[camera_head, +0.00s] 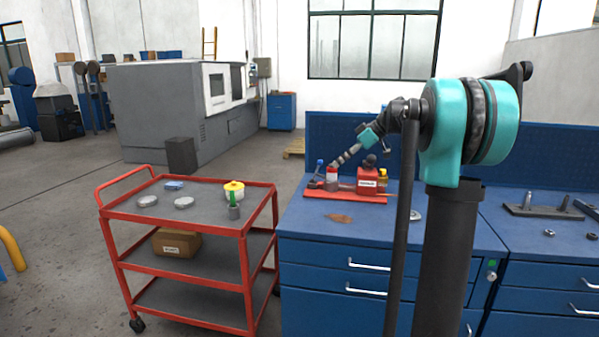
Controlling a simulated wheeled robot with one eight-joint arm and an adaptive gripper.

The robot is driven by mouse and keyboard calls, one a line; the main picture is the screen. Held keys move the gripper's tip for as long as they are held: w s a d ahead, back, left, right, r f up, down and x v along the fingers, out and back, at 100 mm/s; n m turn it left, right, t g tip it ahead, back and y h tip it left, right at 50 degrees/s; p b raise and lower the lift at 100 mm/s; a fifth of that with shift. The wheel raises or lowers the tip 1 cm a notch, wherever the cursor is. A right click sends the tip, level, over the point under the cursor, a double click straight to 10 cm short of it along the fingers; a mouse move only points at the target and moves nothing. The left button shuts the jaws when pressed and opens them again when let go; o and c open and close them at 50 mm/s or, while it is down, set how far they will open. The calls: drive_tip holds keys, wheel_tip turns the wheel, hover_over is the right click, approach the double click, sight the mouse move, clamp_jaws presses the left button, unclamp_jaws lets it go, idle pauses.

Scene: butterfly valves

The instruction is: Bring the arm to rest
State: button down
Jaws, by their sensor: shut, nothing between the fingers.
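My arm rises at the right, with a dark column and a large teal joint. A smaller teal joint and a grey wrist reach down and left from it over the workbench. My gripper (335,164) is at the end, small in view, shut and empty. It is just above a red base plate (345,196) with fittings on the blue workbench (300,225). A red block (370,181) with a pale label stands to the right.
A red trolley (190,226) with several small parts stands to the left. A brown part (340,218) lies at the bench front. A second bench (545,240) with metal parts is at the right, and a blue back panel (345,128) rises behind the bench.

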drive_tip(key=s+d+f+m+h, duration=0.1)
drive_tip(key=s+f+m+h, duration=0.2)
drive_tip(key=s+f, duration=0.7)
drive_tip(key=s+d+f+m+t+h, duration=0.1)
drive_tip(key=s+f+m, duration=0.4)
drive_tip(key=s+f, duration=0.5)
drive_tip(key=s+d+f+m+h, duration=0.3)
drive_tip(key=s+f, duration=0.8)
drive_tip(key=s, duration=0.4)
drive_tip(key=shift+s+d+m+t+h, duration=0.3)
drive_tip(key=shift+m+h, duration=0.5)
drive_tip(key=shift+m, duration=0.2)
